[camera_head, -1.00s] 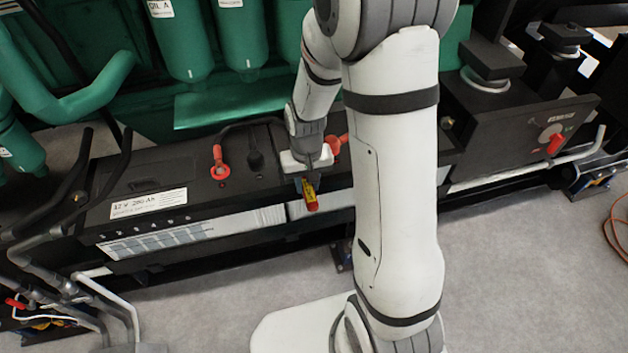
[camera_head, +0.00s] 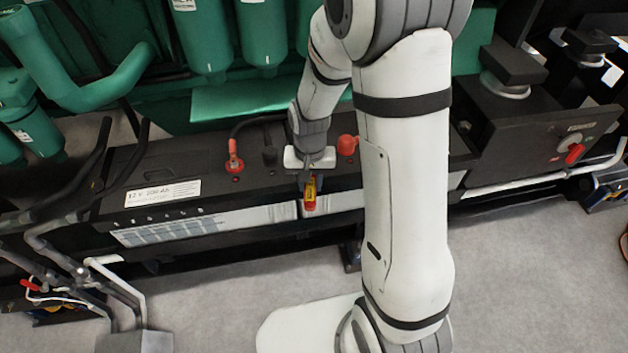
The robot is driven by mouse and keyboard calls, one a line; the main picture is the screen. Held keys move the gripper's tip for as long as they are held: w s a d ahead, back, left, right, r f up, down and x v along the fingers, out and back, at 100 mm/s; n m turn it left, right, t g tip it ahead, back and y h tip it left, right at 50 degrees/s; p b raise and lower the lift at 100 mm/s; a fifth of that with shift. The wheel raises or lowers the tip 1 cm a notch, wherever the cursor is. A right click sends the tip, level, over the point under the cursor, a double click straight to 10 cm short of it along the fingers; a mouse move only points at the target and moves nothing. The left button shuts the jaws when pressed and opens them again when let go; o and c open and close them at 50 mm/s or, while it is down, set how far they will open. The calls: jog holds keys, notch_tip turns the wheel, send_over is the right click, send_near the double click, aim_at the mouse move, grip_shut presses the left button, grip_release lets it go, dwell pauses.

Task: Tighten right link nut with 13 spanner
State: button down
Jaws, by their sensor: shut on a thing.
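My gripper (camera_head: 310,178) is in front of the batteries' top edge, near the middle of the view, shut on a red and yellow tool handle (camera_head: 310,193). The tool looks like the spanner, but its size marking and its jaw cannot be read here. The black battery (camera_head: 150,165) on the left has a red terminal clamp (camera_head: 234,163) and a black terminal (camera_head: 270,155) on top. Another red terminal cap (camera_head: 347,144) sits just right of my gripper. The link nut cannot be made out; my arm and gripper cover part of the battery tops.
Green engine parts with filters (camera_head: 205,40) stand behind the batteries. Black hoses and grey pipes (camera_head: 60,255) crowd the left. A black box with a red switch (camera_head: 574,153) is at the right. The grey floor (camera_head: 220,300) in front is clear.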

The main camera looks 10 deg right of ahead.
jog(key=shift+w+a+m, duration=0.25)
jog(key=shift+a+m, duration=0.45)
jog(key=shift+a, duration=0.15)
jog(key=shift+w+a+m, duration=0.25)
jog(key=shift+a+m, duration=0.2)
jog(key=shift+a, duration=0.05)
jog(key=shift+w+a+m, duration=0.2)
jog(key=shift+a+m, duration=0.25)
jog(key=shift+w+a+m, duration=0.45)
jog(key=shift+a+m, duration=0.15)
jog(key=shift+a, duration=0.1)
jog(key=shift+w+a+m, duration=0.15)
jog(key=shift+a+m, duration=0.05)
jog(key=shift+m, duration=0.1)
